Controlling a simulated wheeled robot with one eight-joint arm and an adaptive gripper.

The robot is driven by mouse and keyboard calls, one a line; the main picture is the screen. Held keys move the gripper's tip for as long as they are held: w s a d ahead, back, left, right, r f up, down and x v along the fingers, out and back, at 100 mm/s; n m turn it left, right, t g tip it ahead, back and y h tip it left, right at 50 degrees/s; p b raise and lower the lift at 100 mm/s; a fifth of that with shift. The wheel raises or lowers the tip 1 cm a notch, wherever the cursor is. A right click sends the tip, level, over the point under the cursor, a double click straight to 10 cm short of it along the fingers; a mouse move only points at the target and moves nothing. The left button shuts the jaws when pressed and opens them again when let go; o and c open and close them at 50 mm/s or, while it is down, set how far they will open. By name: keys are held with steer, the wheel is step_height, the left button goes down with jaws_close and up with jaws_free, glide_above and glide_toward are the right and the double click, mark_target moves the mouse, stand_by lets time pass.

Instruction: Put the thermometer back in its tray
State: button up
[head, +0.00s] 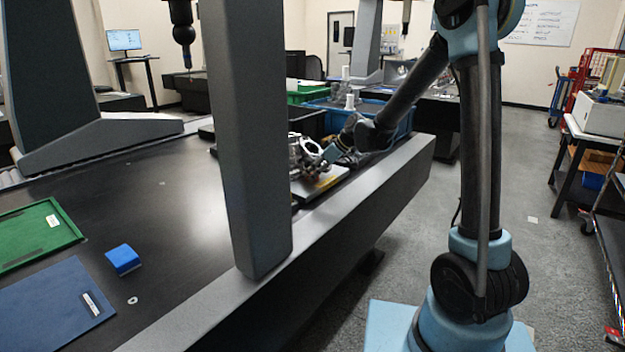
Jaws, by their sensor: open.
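A small slim white-and-dark item (92,304) lies on a flat blue mat or tray (40,305) at the lower left; I cannot tell whether it is the thermometer. A green tray (40,251) with a raised rim and a small white label lies behind the blue one. My gripper (313,172) is at the far right part of the table, low beside a silver metal part on a plate, and well away from both trays. It is small in the picture and partly lost against that part. It appears empty and open.
A blue block (123,259) and a small pale ring (132,300) lie on the dark table (165,205). A grey gantry column (245,140) stands between the trays and my gripper. Blue (405,124) and green (300,97) bins stand behind. The table's middle is clear.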

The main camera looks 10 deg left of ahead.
steer(key=c, duration=0.8)
steer(key=shift+r, duration=0.1)
